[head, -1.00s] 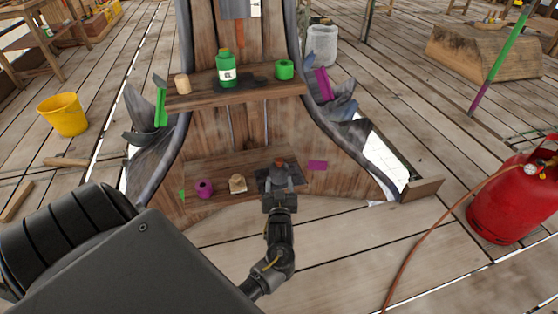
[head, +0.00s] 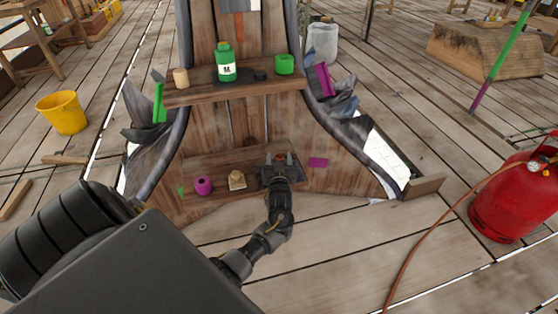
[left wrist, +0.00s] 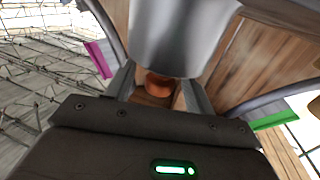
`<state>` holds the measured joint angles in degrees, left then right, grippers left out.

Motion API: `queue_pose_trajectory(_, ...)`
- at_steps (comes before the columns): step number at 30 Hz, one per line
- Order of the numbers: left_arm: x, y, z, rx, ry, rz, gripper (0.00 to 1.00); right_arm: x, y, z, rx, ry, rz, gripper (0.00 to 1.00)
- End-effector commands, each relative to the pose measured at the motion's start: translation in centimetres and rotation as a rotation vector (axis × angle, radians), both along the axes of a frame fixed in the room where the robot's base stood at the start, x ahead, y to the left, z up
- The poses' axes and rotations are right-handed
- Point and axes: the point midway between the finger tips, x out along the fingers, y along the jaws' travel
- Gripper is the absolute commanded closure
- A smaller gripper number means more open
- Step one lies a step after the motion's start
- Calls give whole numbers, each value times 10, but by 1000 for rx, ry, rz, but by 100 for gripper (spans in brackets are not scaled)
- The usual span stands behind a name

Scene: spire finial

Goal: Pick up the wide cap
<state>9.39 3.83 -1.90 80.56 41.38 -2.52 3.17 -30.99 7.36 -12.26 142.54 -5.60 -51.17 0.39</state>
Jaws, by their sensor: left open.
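What looks like the wide cap is a grey metal piece with an orange-brown knob (head: 280,156). It stands on a dark mat at the right of the lower shelf. In the left wrist view its shiny grey body (left wrist: 180,40) fills the top middle. The orange knob shows below it, between the fingers. My left gripper (head: 279,160) is open, with a finger on either side of the knob; contact cannot be told. In the head view it hides most of the cap's body. My right gripper is not in view.
The lower shelf also holds a magenta ring (head: 203,185) and a small beige block (head: 237,180). The upper shelf (head: 200,96) above holds a green bottle (head: 226,63), a green roll (head: 284,64) and a wooden cylinder (head: 181,78). A red gas cylinder (head: 515,200) stands right.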

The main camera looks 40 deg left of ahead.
Motion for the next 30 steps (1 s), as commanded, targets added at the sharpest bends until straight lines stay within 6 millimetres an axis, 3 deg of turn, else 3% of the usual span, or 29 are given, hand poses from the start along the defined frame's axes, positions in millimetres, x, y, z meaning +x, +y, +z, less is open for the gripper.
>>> queue_pose_trajectory(5, 0, 0, 0, -1, 1, 0, 46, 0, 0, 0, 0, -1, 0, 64)
queue_pose_trajectory(18, 0, 0, 0, -1, 1, 0, 100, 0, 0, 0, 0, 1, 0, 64)
queue_pose_trajectory(30, 0, 0, 4, 0, -3, 0, 100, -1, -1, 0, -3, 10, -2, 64)
